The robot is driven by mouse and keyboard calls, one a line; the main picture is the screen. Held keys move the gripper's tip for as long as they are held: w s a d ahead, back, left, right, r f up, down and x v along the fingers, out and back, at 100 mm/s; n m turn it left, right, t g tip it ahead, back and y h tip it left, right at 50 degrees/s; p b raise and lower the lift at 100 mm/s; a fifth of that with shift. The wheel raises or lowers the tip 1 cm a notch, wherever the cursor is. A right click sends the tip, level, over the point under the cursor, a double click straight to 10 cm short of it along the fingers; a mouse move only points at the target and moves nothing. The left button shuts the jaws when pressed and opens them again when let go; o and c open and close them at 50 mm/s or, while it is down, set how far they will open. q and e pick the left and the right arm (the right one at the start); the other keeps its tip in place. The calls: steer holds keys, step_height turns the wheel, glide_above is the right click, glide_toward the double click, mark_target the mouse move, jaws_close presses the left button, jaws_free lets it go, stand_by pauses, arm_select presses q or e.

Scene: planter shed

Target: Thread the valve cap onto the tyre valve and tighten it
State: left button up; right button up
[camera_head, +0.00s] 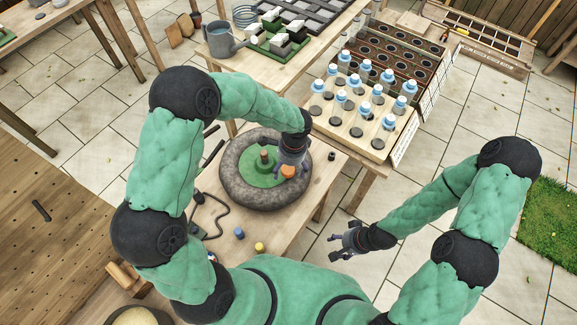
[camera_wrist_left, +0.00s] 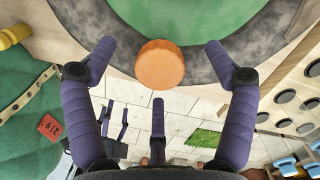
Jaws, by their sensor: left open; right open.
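An orange cap (camera_head: 288,172) is at the right side of the grey tyre (camera_head: 240,197) with its green hub (camera_head: 257,172). The tyre lies flat on the wooden bench. My left gripper (camera_head: 292,163) is above this side of the tyre, close to the cap. In the left wrist view, the orange cap (camera_wrist_left: 160,64) lies between the spread purple fingers of my open left gripper (camera_wrist_left: 160,72), with visible gaps around it. The valve itself is hidden, and I cannot tell whether the cap sits on it. My right gripper (camera_head: 345,240) is open and empty, away from the bench.
A blue cap (camera_head: 239,233) and a yellow cap (camera_head: 259,246) lie on the bench in front of the tyre. A small dark cylinder (camera_head: 331,156) stands right of it. A dark hose (camera_head: 212,208) lies at left. A rack of bottles (camera_head: 360,110) stands behind.

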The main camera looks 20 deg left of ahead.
mark_target(292, 168)
arm_select(q)
step_height(292, 168, up, 12)
steer(key=d, duration=0.1)
steer(key=shift+w, duration=0.25)
stand_by(0.5)
